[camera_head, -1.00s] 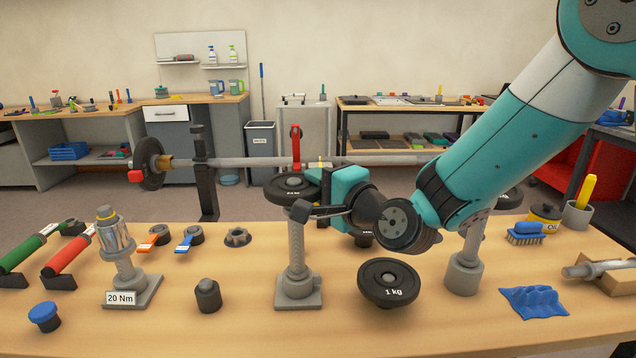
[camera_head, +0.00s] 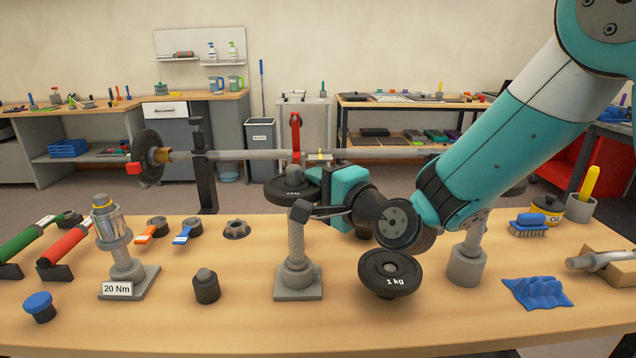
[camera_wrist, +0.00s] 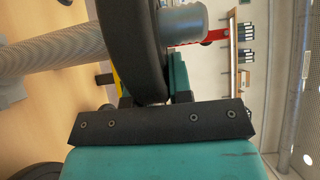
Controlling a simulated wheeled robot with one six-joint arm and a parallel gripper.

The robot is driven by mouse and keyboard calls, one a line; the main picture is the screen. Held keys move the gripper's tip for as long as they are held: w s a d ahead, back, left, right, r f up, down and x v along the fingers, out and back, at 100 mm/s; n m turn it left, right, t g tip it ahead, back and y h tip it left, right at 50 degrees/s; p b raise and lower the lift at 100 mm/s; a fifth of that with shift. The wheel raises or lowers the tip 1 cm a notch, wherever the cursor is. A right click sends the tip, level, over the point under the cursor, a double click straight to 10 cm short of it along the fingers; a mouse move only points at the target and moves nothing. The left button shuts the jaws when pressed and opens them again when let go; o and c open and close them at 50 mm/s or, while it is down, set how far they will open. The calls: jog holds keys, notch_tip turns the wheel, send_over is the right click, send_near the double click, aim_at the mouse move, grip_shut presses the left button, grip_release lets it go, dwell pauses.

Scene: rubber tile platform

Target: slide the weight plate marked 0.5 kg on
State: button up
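A small black weight plate (camera_head: 285,196) with tiny white marking, too small to read surely, is level at the top of a ribbed grey post (camera_head: 296,246) on a square foot. In the wrist view the plate (camera_wrist: 133,40) has the ribbed post (camera_wrist: 55,55) on one side and a smooth grey stub (camera_wrist: 184,24) on the other, so the post appears to pass through it. My gripper (camera_wrist: 152,98) has its fingers on both faces of the plate's rim and looks shut on it. The arm hides the plate's right side in the head view.
A plate marked 1 kg (camera_head: 390,277) lies in front of my wrist. A second post (camera_head: 467,262) stands to its right. A long bar (camera_head: 245,155) crosses behind. A 20 Nm tool stand (camera_head: 123,265) is left.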

jog(key=o, duration=0.5)
jog(key=shift+c, duration=0.2)
jog(key=b+v, duration=1.4)
jog(key=v, duration=0.3)
jog(key=shift+s+d+b, duration=0.15)
jog(key=shift+b, duration=0.15)
